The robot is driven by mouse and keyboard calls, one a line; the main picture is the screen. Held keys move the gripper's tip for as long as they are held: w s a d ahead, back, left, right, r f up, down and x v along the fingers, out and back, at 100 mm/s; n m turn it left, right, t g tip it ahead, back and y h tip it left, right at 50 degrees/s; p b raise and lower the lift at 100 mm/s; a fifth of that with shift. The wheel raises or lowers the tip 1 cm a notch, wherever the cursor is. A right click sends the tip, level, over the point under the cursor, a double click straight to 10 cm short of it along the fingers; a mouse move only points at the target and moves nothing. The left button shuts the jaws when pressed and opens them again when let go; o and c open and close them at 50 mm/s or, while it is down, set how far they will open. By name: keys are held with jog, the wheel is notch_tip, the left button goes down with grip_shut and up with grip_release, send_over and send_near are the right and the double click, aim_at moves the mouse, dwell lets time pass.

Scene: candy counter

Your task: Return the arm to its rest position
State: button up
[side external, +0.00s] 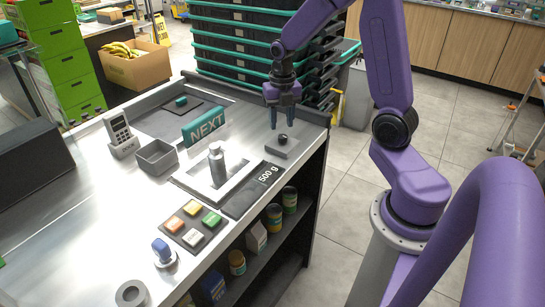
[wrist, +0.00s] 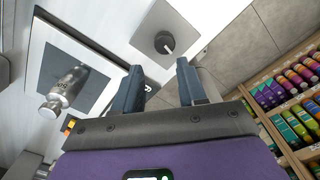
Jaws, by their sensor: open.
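My gripper (side external: 284,112) is open and empty, fingers down, above the right back part of the counter. It also shows in the wrist view (wrist: 160,68) with its two blue-grey fingers apart. Below it is a grey block with a black knob (side external: 282,140), near the counter's right edge; the knob also shows beyond the fingertips in the wrist view (wrist: 164,42). The gripper is apart from it. A silver cylindrical weight (side external: 217,165) stands upright on a dark square plate with a light border, left of the gripper; it shows in the wrist view too (wrist: 67,86).
Stacked dark crates (side external: 235,50) stand behind.

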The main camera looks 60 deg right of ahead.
jog(key=s+a+r+m, duration=0.4)
jog(key=s+a+m, duration=0.4)
jog(key=a, duration=0.6)
jog(key=s+a+r+m, duration=0.1)
jog(key=s+a+m, duration=0.1)
jog(key=s, duration=0.5)
jog(key=s+a+m, duration=0.2)
jog(key=s+m, duration=0.3)
jog(key=s, duration=0.3)
jog(key=shift+s+r, duration=0.2)
jog(key=shift+r, duration=0.2)
